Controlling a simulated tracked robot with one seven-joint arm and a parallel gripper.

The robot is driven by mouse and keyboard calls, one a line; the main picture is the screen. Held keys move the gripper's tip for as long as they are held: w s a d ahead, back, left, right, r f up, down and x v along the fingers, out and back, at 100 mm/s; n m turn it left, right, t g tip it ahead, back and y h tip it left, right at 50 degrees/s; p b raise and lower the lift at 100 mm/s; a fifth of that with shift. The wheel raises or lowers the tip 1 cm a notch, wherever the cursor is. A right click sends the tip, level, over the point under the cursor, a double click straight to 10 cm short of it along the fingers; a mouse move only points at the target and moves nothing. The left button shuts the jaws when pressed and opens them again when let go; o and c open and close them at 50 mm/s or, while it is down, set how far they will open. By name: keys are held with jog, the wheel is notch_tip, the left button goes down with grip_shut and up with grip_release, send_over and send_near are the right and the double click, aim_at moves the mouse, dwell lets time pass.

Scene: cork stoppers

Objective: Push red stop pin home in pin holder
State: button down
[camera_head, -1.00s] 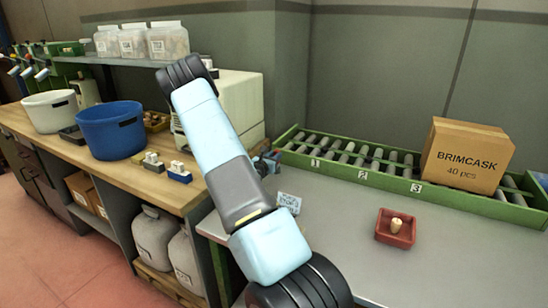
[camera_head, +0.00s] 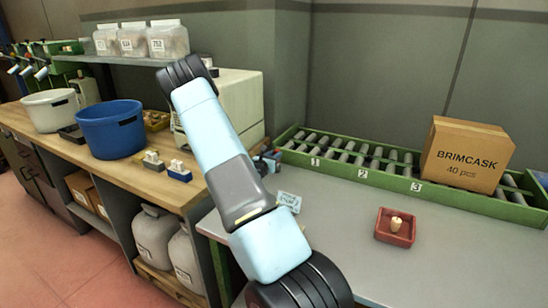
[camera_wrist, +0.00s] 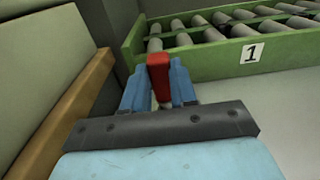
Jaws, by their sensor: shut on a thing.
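The red stop pin (camera_wrist: 158,72) stands roughly upright between the blue fingers of my gripper (camera_wrist: 160,86) in the wrist view. The fingers are shut on it, one on each side. The pin's lower end is hidden between the fingers. It is in front of the near left end of the green roller conveyor. I cannot make out the pin holder, so I cannot tell whether the pin sits in it. In the head view my arm hides most of the gripper area, and the pin does not show clearly.
The green roller conveyor (camera_head: 337,171), numbered 1 to 3, bears a BRIMCASK carton (camera_head: 465,157). A red tray (camera_head: 384,228) with a cork lies on the grey table (camera_head: 455,255). A small printed card (camera_head: 289,202) is beside my arm. A wooden bench (camera_head: 130,175) is at left.

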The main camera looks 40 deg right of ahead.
jog(key=shift+f, duration=0.9)
dwell(0.6)
jog(key=c, duration=0.8)
grip_release()
jog(key=shift+a, duration=0.1)
jog(key=v, duration=1.3)
jog(key=shift+s+a, duration=0.15)
jog(key=shift+a, duration=0.1)
